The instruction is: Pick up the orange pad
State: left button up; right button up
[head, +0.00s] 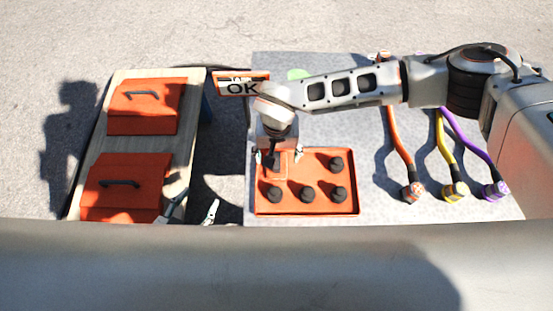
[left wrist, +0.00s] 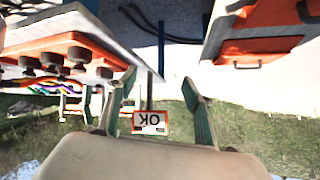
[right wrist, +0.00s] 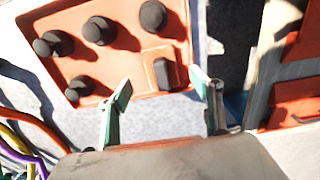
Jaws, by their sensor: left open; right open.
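The orange pad (head: 281,172), a small square piece with a black upright grip, sits at the back left corner of an orange tray (head: 325,208) with several black knobs. My right gripper (head: 271,160) is directly above the pad and partly hides it. In the right wrist view the pad (right wrist: 151,78) lies between and beyond the open, empty fingertips (right wrist: 164,82); contact cannot be told. My left gripper (head: 192,209) is low, between the tray and the wooden board, mostly hidden by my body. In the left wrist view its fingers (left wrist: 159,82) are open and empty.
An "OK" sign (head: 242,85) stands behind the tray. Two orange lidded boxes with handles (head: 145,105) (head: 125,185) are on a wooden board (head: 187,130) at left. Orange, yellow and purple cables (head: 455,165) lie at right on the grey table (head: 375,195). A green item (head: 299,73) shows behind.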

aim_at(277, 161)
jog(key=shift+f, duration=0.8)
jog(key=f, duration=0.1)
jog(key=f+b, duration=0.1)
jog(key=f, duration=0.1)
jog(key=shift+w+a+f+b, duration=0.1)
jog(key=shift+w+f+b, duration=0.15)
jog(key=shift+f+b, duration=0.1)
jog(key=shift+f, duration=0.3)
jog(key=shift+w+r, duration=0.1)
jog(key=shift+w, duration=0.05)
jog(key=c, duration=1.2)
pick_arm(q)
jog(key=shift+w+d+r, duration=0.2)
jog(key=shift+w+d, duration=0.15)
jog(key=shift+w, duration=0.05)
pick_arm(e)
jog(key=shift+c, duration=0.2)
